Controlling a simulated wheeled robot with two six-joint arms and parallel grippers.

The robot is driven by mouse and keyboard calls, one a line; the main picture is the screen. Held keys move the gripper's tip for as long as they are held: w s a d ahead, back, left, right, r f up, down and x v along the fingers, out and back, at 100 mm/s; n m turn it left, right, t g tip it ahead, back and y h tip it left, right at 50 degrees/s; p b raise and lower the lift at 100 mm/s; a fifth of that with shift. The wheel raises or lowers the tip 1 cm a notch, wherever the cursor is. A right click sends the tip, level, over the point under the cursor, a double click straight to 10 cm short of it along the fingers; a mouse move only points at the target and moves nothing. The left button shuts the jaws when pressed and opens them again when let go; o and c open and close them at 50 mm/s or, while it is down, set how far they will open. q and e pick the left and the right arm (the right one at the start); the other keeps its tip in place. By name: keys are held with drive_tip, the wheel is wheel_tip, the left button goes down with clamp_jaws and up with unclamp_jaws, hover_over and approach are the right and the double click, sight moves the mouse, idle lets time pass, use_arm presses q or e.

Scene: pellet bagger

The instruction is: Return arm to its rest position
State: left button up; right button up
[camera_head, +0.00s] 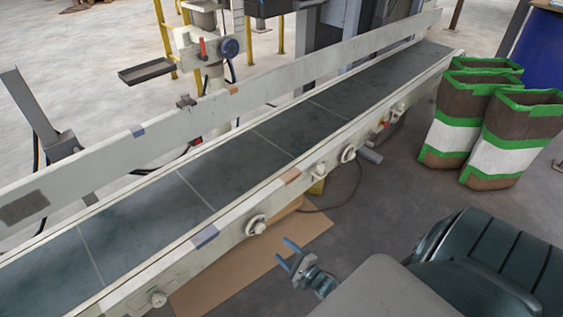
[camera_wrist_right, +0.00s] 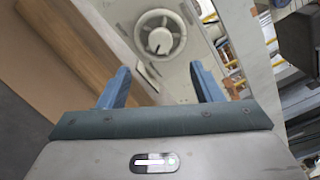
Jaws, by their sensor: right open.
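My right gripper (camera_head: 286,254) is at the lower middle of the head view, in front of the conveyor's near side and over the floor. Its two blue fingers are apart with nothing between them. In the right wrist view the open gripper (camera_wrist_right: 160,88) points toward the conveyor's side frame, where a round white knob (camera_wrist_right: 160,36) shows beyond the fingertips. The fingers do not appear to touch the frame. My left gripper is not in view.
The conveyor belt (camera_head: 235,163) runs diagonally and is empty. Brown, white and green bags (camera_head: 517,133) stand on the floor at the right, near a blue drum (camera_head: 545,50). A brown flat sheet (camera_head: 245,262) lies under the conveyor. Floor between gripper and bags is clear.

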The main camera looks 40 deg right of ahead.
drive_tip(key=shift+a, duration=0.1)
